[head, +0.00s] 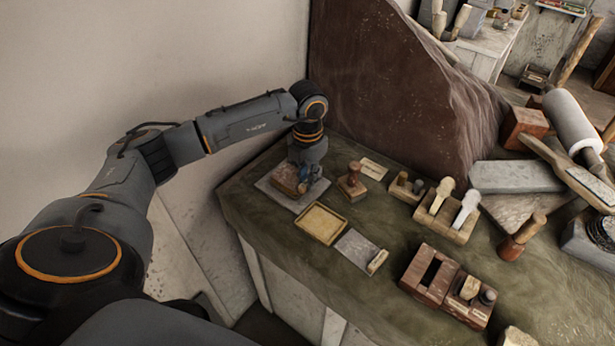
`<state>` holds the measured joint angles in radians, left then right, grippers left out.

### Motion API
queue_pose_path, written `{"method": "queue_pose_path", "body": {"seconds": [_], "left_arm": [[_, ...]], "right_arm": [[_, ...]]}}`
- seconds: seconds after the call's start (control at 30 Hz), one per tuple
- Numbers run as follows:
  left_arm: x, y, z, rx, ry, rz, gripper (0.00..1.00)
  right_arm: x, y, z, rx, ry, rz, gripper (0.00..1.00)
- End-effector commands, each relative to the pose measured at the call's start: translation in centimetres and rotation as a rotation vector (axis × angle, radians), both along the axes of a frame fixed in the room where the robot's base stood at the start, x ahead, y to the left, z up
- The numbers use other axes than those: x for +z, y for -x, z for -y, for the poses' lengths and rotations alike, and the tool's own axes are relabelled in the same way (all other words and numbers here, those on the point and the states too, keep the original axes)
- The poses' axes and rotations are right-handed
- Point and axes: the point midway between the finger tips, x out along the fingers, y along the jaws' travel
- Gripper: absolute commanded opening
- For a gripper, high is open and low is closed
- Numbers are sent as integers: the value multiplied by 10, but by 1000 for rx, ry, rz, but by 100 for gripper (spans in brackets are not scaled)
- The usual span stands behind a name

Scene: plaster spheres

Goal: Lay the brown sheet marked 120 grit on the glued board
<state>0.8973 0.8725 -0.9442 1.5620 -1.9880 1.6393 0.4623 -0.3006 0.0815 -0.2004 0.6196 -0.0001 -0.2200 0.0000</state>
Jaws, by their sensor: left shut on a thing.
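My left gripper (308,181) reaches down at the bench's far left corner, over a flat grey slab (278,197). It is shut on a thin piece at the brown sheet (286,180), which sits low over the slab and is partly hidden by the gripper. I cannot read a grit mark at this size. A square tan board with a paler rim (320,223), which looks like the glued board, lies flat just in front of the slab. Its top is bare, and my gripper is behind it, apart from it. My right gripper is not in view.
A wooden stamp-like tool (352,182) stands close right of the gripper. A grey plate (355,248) with a small wooden block lies right of the tan board. Wooden holders (447,287) and a white-handled rack (447,217) stand further right. A tall brown stone slab (400,90) rises behind.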

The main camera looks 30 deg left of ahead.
Motion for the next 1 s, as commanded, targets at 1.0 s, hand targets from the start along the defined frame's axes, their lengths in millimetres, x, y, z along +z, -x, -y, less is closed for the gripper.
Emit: {"method": "queue_pose_path", "body": {"seconds": [1.0], "left_arm": [[-15,0,0,0,0,0,0]], "right_arm": [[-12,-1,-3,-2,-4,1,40]]}}
